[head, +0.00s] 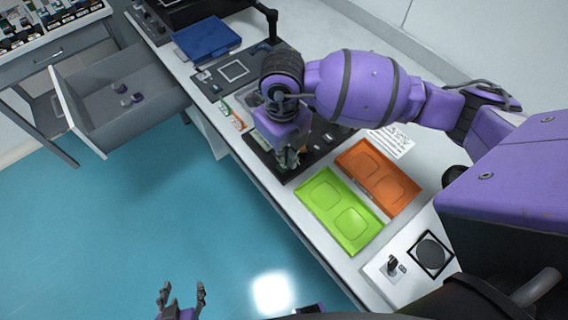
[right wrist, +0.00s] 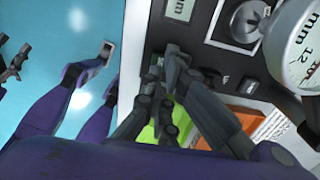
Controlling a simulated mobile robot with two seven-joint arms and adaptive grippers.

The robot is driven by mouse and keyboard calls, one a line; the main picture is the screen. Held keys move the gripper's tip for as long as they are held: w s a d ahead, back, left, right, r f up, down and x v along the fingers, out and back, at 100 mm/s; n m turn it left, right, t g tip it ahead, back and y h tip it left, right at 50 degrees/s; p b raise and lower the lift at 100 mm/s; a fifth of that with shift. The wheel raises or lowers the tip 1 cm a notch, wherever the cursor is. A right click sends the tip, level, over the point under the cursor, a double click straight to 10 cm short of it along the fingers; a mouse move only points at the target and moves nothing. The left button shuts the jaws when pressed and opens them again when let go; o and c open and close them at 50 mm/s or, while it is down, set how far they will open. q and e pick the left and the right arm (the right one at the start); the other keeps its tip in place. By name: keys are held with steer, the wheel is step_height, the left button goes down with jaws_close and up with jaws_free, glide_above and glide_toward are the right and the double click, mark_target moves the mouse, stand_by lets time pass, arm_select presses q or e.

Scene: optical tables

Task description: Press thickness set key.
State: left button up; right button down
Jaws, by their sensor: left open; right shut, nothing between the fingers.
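The thickness set key cannot be made out for sure in either view. A black instrument panel (head: 262,158) lies on the long bench, partly hidden by my right arm. Contact cannot be told. My left gripper (head: 182,294) is open and empty above the blue floor.
A green tray (head: 322,200) and an orange tray (head: 395,187) lie on the bench beside the panel. A blue box (head: 206,38) stands farther back. A grey drawer (head: 75,108) hangs open at left. A switch panel (head: 392,265) is at the near end.

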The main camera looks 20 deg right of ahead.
mark_target(283, 166)
arm_select(q)
steer(key=shift+t, duration=0.5)
steer(key=w+r+p, duration=0.1)
steer(key=r, duration=0.1)
steer(key=w+r+p, duration=0.1)
steer(key=w+r, duration=0.1)
steer(key=shift+w+r, duration=0.2)
steer(key=shift+r, duration=0.05)
arm_select(e)
step_height(283, 166, up, 5)
steer(key=shift+f, duration=0.2)
